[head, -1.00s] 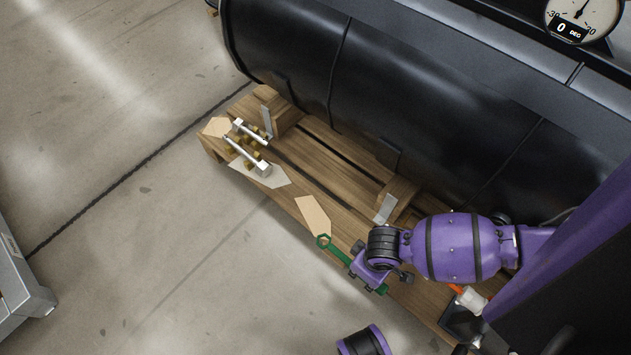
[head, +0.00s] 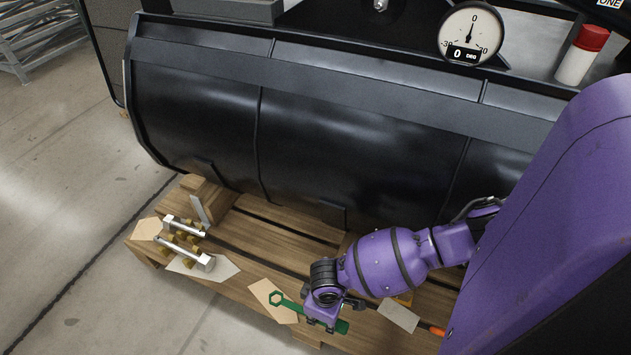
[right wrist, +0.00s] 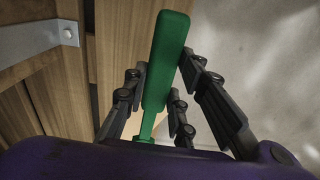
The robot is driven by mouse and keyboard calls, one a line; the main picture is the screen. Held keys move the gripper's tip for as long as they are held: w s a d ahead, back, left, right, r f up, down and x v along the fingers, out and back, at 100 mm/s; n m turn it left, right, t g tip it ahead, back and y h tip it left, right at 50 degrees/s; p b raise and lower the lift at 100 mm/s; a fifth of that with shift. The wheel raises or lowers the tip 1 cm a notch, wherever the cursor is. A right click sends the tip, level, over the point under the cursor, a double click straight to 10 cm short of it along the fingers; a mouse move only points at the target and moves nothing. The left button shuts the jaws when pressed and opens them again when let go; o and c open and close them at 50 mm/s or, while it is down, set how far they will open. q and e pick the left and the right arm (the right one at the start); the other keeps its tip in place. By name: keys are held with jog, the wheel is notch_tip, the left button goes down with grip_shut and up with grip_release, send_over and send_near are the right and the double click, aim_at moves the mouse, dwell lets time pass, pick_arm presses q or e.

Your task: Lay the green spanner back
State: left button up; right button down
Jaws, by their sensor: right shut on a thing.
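The green spanner (head: 289,303) is in my right gripper (head: 326,318) over the front edge of the wooden pallet. Its ring end points left, over a tan patch (head: 266,293) on the pallet. Its handle end sticks out to the right of the gripper. In the right wrist view the green handle (right wrist: 168,60) runs between the black fingers (right wrist: 160,105), which are shut on it. I cannot tell whether the spanner touches the pallet. My left gripper is not in view.
Two silver pins (head: 184,249) with brass-coloured parts lie at the pallet's left end, by a pale grey patch (head: 222,268). Another pale patch (head: 398,316) lies right of my gripper. A large black bucket (head: 330,130) stands along the pallet's back. Grey floor (head: 100,300) is open at the left.

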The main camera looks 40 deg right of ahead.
jog(key=shift+w+d+f+b, duration=0.15)
jog(key=shift+w+f+b, duration=0.15)
jog(key=shift+w+f, duration=0.25)
jog(key=shift+w+d+f+b, duration=0.1)
jog(key=shift+w+f+b, duration=0.2)
jog(key=shift+f, duration=0.4)
jog(key=shift+w+d+f, duration=0.1)
jog(key=shift+w+f, duration=0.2)
jog(key=shift+w, duration=0.05)
jog(key=shift+w+f+b, duration=0.15)
jog(key=shift+f+b, duration=0.2)
jog(key=shift+f, duration=0.45)
jog(key=shift+w+f+b, duration=0.1)
jog(key=shift+f+b, duration=0.25)
jog(key=shift+f, duration=0.4)
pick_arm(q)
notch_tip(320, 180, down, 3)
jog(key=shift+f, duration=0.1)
pick_arm(e)
jog(key=c, duration=1.5)
grip_release()
jog(key=shift+o, duration=0.2)
